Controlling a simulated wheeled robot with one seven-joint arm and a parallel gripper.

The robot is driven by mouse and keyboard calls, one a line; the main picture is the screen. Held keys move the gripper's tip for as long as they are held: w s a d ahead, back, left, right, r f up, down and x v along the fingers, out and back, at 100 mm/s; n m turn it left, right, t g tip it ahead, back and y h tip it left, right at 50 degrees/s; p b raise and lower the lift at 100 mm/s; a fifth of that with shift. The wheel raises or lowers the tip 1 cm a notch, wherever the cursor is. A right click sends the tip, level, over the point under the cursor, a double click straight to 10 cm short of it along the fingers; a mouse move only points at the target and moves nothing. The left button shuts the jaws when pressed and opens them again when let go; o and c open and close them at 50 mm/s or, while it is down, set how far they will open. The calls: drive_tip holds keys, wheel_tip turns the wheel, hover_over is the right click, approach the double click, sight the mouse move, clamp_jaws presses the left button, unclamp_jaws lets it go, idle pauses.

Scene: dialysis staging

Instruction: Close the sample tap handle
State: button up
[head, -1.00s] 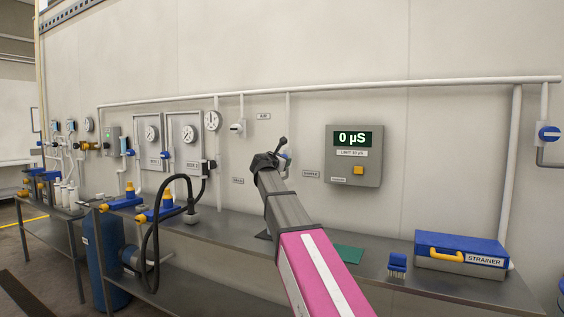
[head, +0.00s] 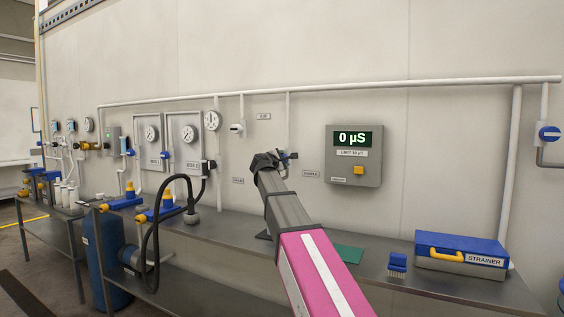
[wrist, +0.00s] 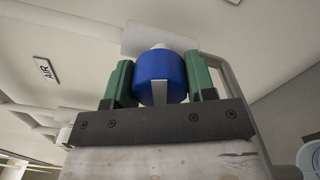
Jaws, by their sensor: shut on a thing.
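The sample tap handle shows in the wrist view as a blue, rounded piece (wrist: 159,68) between the two green fingers of my gripper (wrist: 162,80). The fingers are shut on it, one on each side. In the head view my gripper (head: 284,156) is at the wall pipe left of the "SAMPLE" label (head: 311,174). Only a little blue of the tap shows there. The rest of the tap is mostly hidden behind my gripper and wrist.
A grey meter box (head: 353,170) reading 0 µS hangs to the right. A steel bench (head: 395,282) runs below with a green mat (head: 348,254), a blue brush (head: 397,262) and a blue-lidded strainer case (head: 462,252). A black hose (head: 148,230) loops at the left.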

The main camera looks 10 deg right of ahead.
drive_tip(key=shift+m, duration=1.9)
drive_tip(key=o, duration=0.9)
drive_tip(key=v, duration=1)
drive_tip(key=shift+s+a, duration=0.2)
drive_tip(key=shift+s, duration=0.15)
drive_tip(key=shift+a, duration=0.1)
